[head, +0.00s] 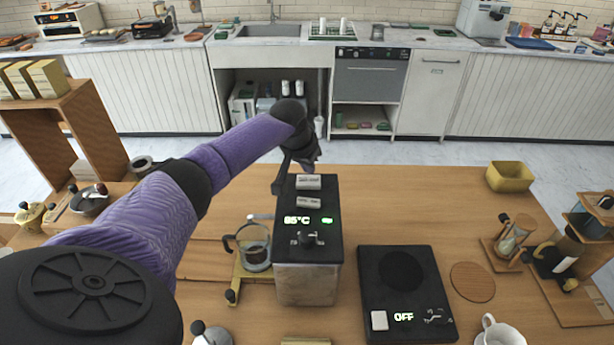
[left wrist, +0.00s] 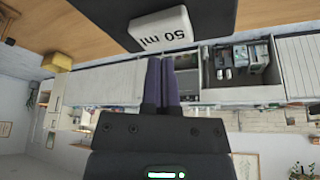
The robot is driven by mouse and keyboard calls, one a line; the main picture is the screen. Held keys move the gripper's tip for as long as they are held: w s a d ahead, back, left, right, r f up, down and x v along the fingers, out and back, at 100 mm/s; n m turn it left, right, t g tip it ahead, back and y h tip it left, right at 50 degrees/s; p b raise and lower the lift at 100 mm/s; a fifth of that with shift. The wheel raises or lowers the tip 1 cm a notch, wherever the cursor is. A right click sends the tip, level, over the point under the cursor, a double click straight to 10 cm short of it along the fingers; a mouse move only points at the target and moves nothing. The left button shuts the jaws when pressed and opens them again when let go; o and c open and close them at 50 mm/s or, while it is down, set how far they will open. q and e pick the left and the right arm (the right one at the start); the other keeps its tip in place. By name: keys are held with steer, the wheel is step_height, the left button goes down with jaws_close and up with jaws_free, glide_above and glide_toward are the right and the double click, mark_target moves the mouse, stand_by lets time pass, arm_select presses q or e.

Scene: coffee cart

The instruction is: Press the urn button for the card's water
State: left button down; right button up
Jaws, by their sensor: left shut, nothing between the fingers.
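The urn (head: 308,284) stands at the middle of the wooden counter, a steel box with a black top. In the left wrist view a white button (left wrist: 160,29) reads "50 ml". My left gripper (head: 279,187) is shut and empty by the urn's far left edge; its fingertips (left wrist: 161,60) are close to that button, contact unclear. No card is readable.
A glass jug (head: 255,256) stands left of the urn. A black scale (head: 400,328) reading OFF, a white mug (head: 499,332), an hourglass (head: 514,236) and a yellow bin (head: 510,177) are to the right. Bare counter lies behind the scale.

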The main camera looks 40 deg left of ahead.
arm_select(q)
steer(key=shift+f+b, duration=0.65)
steer(key=shift+f, duration=0.6)
steer(key=shift+r, duration=0.1)
step_height(320, 180, up, 2)
steer(key=p, duration=0.3)
steer(key=shift+r, duration=0.25)
steer(key=shift+f, duration=0.1)
